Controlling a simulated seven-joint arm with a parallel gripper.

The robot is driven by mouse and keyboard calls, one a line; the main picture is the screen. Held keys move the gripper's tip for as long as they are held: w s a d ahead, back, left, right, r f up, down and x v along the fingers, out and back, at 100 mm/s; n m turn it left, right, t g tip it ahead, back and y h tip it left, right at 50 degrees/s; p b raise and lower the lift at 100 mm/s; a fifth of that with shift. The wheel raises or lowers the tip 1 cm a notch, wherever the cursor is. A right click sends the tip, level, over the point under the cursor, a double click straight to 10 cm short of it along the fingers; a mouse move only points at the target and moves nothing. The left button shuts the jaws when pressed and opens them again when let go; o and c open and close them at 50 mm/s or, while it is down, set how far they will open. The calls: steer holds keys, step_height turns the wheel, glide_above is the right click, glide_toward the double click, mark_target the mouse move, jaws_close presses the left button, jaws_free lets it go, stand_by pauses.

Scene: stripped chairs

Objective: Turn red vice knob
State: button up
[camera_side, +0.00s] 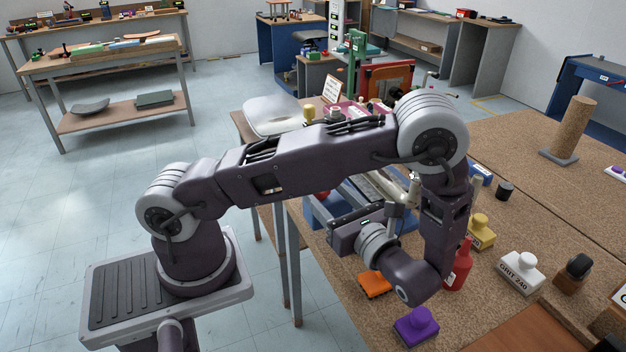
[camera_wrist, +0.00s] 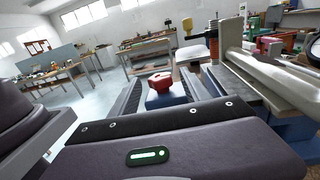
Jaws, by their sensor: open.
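The red vice knob (camera_wrist: 160,80) sits on a blue part ahead of my gripper in the wrist view. In the side view only a small red patch of it (camera_side: 322,194) shows below my forearm. The vice is blue and grey; its grey bars (camera_wrist: 262,76) run along the right of the wrist view. My gripper (camera_wrist: 169,77) is open, with one dark finger on each side of the knob. No contact with the knob can be made out. In the side view my gripper (camera_side: 325,209) is low beside the vice and partly hidden.
On the bench are an orange block (camera_side: 375,285), a purple block (camera_side: 416,326), a red bottle (camera_side: 460,268), a yellow block (camera_side: 481,232) and a white GRIT 240 block (camera_side: 520,271). A white chair seat (camera_side: 272,115) is behind my arm. Open floor lies to the left.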

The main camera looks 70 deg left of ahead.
steer(key=a, duration=0.6)
steer(key=shift+s, duration=0.35)
jaws_close()
